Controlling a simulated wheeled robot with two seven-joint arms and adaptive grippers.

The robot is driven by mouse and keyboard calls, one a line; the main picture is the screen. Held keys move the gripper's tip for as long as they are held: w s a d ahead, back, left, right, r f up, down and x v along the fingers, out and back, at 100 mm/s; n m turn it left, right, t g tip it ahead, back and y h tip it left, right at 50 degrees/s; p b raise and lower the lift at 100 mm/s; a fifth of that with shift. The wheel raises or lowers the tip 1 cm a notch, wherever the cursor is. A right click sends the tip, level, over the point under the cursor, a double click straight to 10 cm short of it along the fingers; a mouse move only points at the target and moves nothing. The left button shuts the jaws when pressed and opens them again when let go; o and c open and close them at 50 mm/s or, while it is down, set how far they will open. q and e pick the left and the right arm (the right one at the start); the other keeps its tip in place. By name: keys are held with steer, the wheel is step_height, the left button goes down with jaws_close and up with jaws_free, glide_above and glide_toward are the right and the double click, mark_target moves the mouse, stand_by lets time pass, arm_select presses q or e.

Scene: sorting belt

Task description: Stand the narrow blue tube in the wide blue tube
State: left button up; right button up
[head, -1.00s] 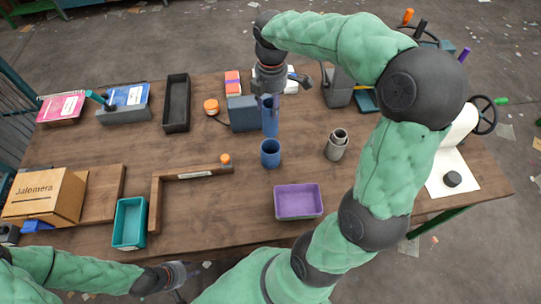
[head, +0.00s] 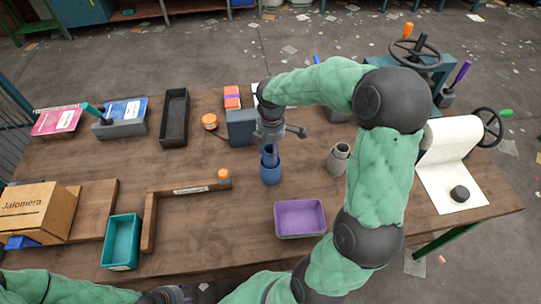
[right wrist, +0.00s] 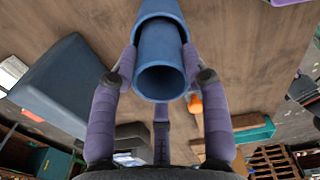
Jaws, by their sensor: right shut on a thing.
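The wide blue tube (head: 271,176) stands upright on the table in the middle of the head view. My right gripper (head: 269,147) is directly above it, pointing down and shut on the narrow blue tube. In the right wrist view the narrow blue tube (right wrist: 161,55) is between the purple fingers, its open end towards the camera. The wide tube (right wrist: 158,8) is behind it, and the narrow tube's far end appears to be within its mouth; how deep is hidden. My left gripper (head: 168,295) is at the bottom edge, partly cut off, away from both tubes.
A blue-grey block (head: 241,127) stands close behind-left of the tubes. A purple tray (head: 299,232) is in front, a grey tube holder (head: 338,158) to the right. A wooden corner rail (head: 187,186) and teal tray (head: 121,255) lie to the left.

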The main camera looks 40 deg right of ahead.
steer(key=shift+f+b, duration=0.3)
steer(key=shift+f, duration=1.45)
steer(key=o, duration=0.9)
step_height(320, 180, up, 13)
steer(key=p, duration=0.4)
steer(key=shift+f, duration=0.2)
